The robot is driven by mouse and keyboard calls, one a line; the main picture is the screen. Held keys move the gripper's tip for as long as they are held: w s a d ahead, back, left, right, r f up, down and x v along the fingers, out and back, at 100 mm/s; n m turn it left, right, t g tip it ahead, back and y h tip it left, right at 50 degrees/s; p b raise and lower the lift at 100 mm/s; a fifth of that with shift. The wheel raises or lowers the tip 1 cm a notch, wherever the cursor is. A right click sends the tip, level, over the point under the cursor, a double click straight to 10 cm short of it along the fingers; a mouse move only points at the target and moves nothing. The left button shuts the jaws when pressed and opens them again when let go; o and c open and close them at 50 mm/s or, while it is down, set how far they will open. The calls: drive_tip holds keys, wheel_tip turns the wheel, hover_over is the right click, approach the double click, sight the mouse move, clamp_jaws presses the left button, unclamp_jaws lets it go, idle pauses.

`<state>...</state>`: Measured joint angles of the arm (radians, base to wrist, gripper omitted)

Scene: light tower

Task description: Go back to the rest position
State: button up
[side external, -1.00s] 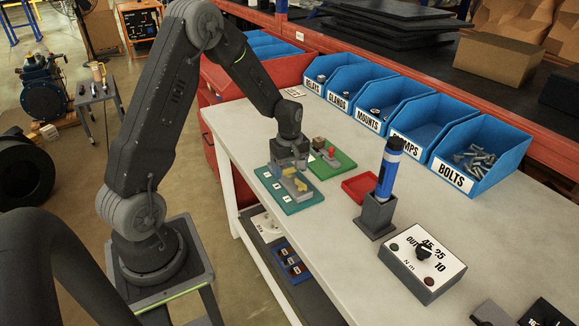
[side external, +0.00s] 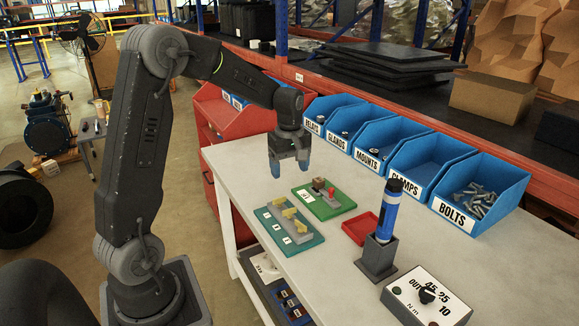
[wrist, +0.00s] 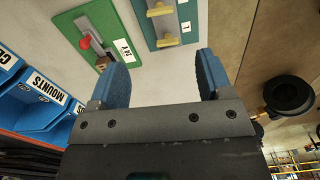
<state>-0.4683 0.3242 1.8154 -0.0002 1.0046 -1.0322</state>
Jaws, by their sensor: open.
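My gripper (side external: 289,168) hangs in the air above the white workbench (side external: 335,180), fingers pointing down. It is open and empty, behind and above the two boards in the side view. It also shows in the wrist view (wrist: 155,78), with its two blue fingertips wide apart and nothing between them.
A teal board (side external: 306,247) with yellow levers lies near the bench's left edge. Beyond it is a green board (side external: 333,212) with a red knob. A blue tool (side external: 387,210) stands upright in a grey holder beside a red tray (side external: 357,231). Blue bins (side external: 480,190) line the back.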

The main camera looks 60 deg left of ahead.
drive_tip(key=s+d+r+m+t, duration=0.2)
drive_tip(key=s+d+r+m, duration=0.3)
drive_tip(key=s+d+m, duration=0.3)
drive_tip(key=s+d+r+m+t, duration=0.3)
drive_tip(key=s+d+r+m, duration=0.1)
drive_tip(key=s+d+m, duration=0.5)
drive_tip(key=shift+s+d+r+t, duration=0.3)
drive_tip(key=shift+s+d+r, duration=0.1)
drive_tip(key=shift+s+d, duration=0.6)
